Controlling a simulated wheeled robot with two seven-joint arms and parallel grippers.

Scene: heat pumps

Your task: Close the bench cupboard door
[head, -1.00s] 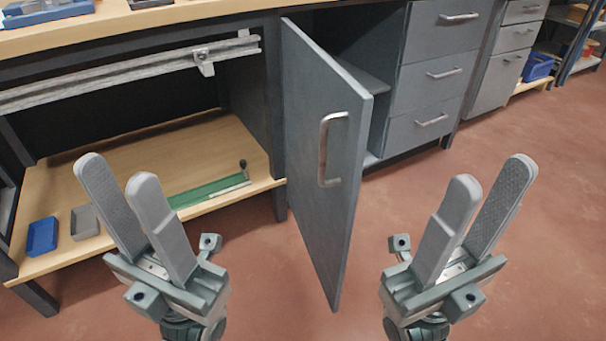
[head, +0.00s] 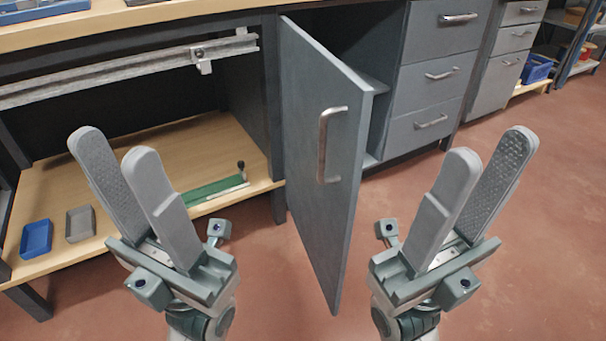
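The grey bench cupboard door (head: 310,165) stands open in the head view, swung out toward me and hinged at its left edge. Its metal bar handle (head: 324,145) is near its free edge. The cupboard's inside, with a shelf (head: 374,82), shows behind the door. My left gripper (head: 120,178) is open and empty to the left of the door. My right gripper (head: 466,192) is open and empty to the right of the door. Neither gripper touches the door.
Grey drawers (head: 430,70) with bar handles stand right of the cupboard. A wooden lower shelf (head: 130,165) at left holds a blue tray (head: 36,239), a grey tray (head: 80,223) and a green item (head: 212,191). Red floor (head: 540,200) is free at right.

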